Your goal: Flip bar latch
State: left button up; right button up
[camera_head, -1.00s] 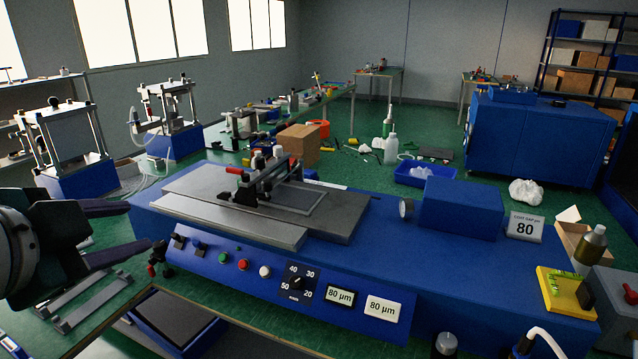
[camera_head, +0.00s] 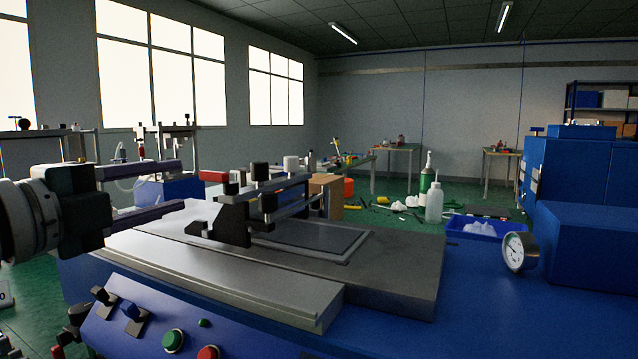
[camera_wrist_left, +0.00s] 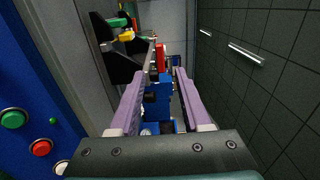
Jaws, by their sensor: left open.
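In the left wrist view a red piece (camera_wrist_left: 160,57), likely that handle, shows ahead between the open fingers (camera_wrist_left: 160,72); contact cannot be told. Black bracket parts (camera_wrist_left: 105,38) show left of it. My right gripper is not in view.
The grey plate (camera_head: 400,270) lies under the latch. Green (camera_head: 173,340) and red buttons (camera_head: 208,353) sit on the press front. A round gauge (camera_head: 514,251) and blue box stand at right. A white bottle (camera_head: 434,203) and blue tray (camera_head: 485,229) are behind.

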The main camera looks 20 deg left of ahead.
aim_at(210, 177)
pick_arm(q)
jog(key=shift+w+d+p, duration=0.15)
jog(key=shift+w+d, duration=0.05)
jog(key=shift+w, duration=2)
jog(key=shift+w+d+p, duration=0.15)
jog(key=shift+w, duration=2)
grip_shut()
